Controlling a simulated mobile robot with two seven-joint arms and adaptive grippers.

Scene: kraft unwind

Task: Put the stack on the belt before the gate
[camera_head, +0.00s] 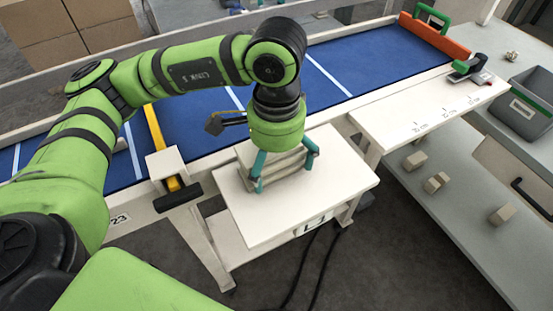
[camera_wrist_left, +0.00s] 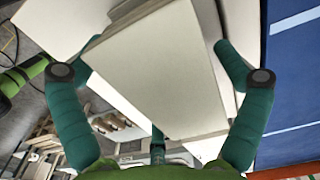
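The stack (camera_head: 284,170) is a low pile of pale beige, flat blocks or sheets on a small white table (camera_head: 345,183). My left gripper (camera_head: 283,166) is down over it, with a teal finger at each side. In the left wrist view the stack's pale top (camera_wrist_left: 160,70) fills the space between the fingers; whether both press on it I cannot tell. The blue belt (camera_head: 380,58) with white cross lines runs behind the table. My right gripper is not in view.
A white post with a black handle (camera_head: 178,197) stands left of the table. A white ledge (camera_head: 430,108) with marks runs right of it. Small beige blocks (camera_head: 437,182) lie on a lower grey shelf, and a grey bin (camera_head: 528,104) stands far right. The belt's middle is clear.

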